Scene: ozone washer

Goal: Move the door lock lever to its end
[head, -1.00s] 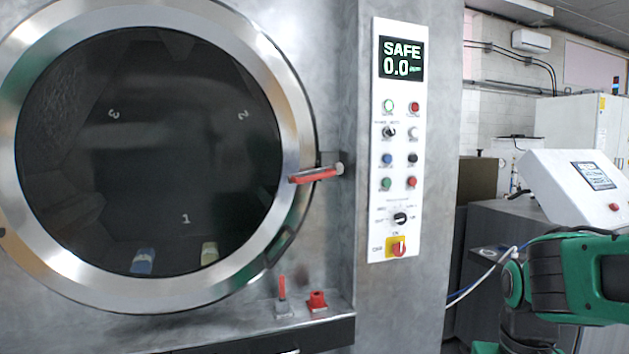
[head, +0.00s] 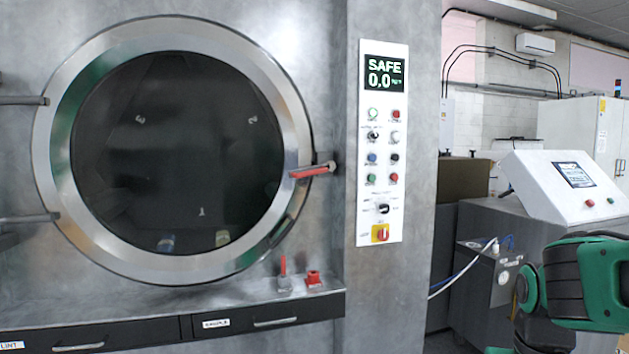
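The door lock lever (head: 313,171) is a red handle on the right rim of the round washer door (head: 296,108). It lies nearly horizontal, its red end pointing left over the metal ring and its pivot at the right near the door frame. The door looks closed. My green and black arm shows at the lower right, well apart from the lever. My gripper is not in view.
A white control panel (head: 383,220) right of the door reads SAFE and 0.0. A small red-handled valve (head: 283,266) and a red knob (head: 313,279) sit on the ledge below. Drawers (head: 262,319) run beneath.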

